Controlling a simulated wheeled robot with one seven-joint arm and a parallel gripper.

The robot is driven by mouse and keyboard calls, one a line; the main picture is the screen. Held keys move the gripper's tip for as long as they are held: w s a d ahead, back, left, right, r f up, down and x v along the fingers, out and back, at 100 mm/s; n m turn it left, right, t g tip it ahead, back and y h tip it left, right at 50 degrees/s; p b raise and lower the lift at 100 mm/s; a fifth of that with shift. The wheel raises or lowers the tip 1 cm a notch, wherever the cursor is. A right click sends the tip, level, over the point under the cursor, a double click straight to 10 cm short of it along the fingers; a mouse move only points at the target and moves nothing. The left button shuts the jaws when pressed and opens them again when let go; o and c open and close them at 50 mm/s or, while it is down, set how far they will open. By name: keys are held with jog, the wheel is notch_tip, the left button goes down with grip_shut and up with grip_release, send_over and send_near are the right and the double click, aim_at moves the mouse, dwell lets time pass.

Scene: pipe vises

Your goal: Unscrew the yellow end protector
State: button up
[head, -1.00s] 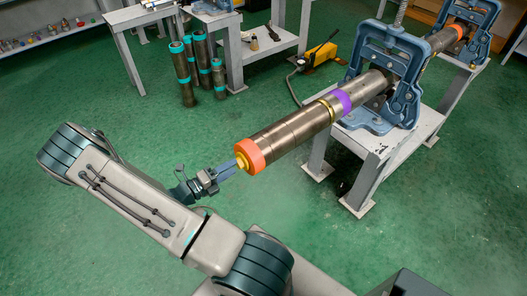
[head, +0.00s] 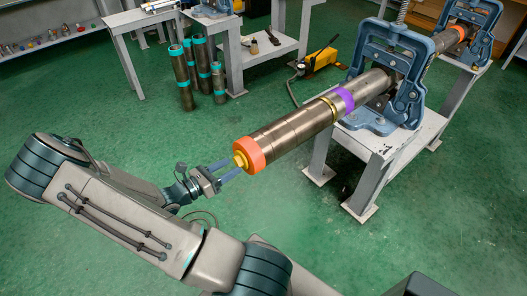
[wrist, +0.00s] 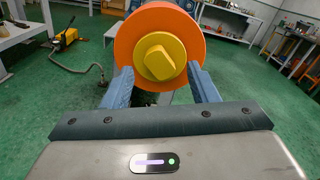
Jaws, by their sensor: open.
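The yellow end protector (head: 240,159) sits at the near end of a long metal pipe (head: 292,133), in the middle of an orange ring (head: 251,154). In the wrist view the protector (wrist: 160,57) shows as a round yellow disc with a raised block on its face, inside the orange ring (wrist: 126,37). My gripper (head: 227,168) is open, just short of the protector. In the wrist view its two blue fingers (wrist: 160,86) stand apart, left and right, low beside the ring. Nothing is held between them.
A blue vise (head: 362,116) on a grey stand (head: 380,150) holds the pipe, with another vise (head: 470,35) behind. The pipe has a purple band (head: 345,100). Several pipes with teal bands (head: 181,77) stand on the floor. A yellow pump (head: 320,61) lies behind. Green floor around my arm is clear.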

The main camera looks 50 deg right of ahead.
aim_at(242, 160)
jog(key=m+b, duration=0.1)
jog(key=m, duration=0.2)
jog(key=m+b, duration=0.2)
jog(key=m, duration=0.1)
jog(key=shift+f, duration=0.25)
jog(key=m+b, duration=0.2)
jog(key=m, duration=0.1)
jog(key=shift+b, duration=0.4)
jog(key=shift+r+m, duration=0.2)
jog(key=shift+m, duration=0.6)
jog(key=shift+d, duration=0.1)
jog(key=shift+x, duration=1.05)
